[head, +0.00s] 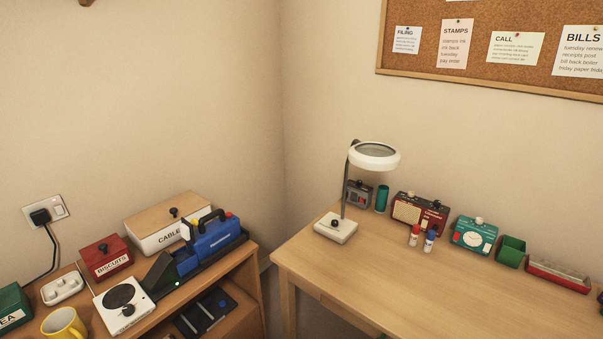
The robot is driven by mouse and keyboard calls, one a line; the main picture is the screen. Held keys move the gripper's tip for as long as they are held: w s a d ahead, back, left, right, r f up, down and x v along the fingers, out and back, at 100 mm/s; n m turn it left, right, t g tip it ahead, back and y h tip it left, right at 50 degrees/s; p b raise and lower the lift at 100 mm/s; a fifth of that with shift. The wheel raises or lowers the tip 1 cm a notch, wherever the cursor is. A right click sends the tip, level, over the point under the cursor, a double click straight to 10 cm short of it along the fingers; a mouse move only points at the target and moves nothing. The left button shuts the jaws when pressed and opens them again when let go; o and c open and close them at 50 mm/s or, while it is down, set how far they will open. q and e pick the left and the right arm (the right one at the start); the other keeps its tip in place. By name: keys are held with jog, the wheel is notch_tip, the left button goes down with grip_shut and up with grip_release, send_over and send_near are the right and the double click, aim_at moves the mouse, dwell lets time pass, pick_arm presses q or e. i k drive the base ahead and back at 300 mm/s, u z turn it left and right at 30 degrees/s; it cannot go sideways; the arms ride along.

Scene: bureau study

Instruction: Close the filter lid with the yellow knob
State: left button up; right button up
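A blue hand-held appliance (214,240), perhaps a small vacuum, lies on a dark base on the shelf unit at the left. It has a dark handle and a small red button on top. At its left end a small pale, upright piece (187,231) with a bit of yellow sticks up; it may be the filter lid with its knob, but it is too small to be sure. My grippers are both out of view.
Around the appliance stand a cable box (165,223), a red biscuit tin (106,257), a white hot plate (124,303) and a yellow mug (64,325). A desk (400,290) at the right holds a magnifier lamp (374,156) and radios; its front is clear.

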aim_at(187, 229)
jog(key=z, duration=0.45)
jog(key=i, duration=0.7)
jog(key=u, duration=2.95)
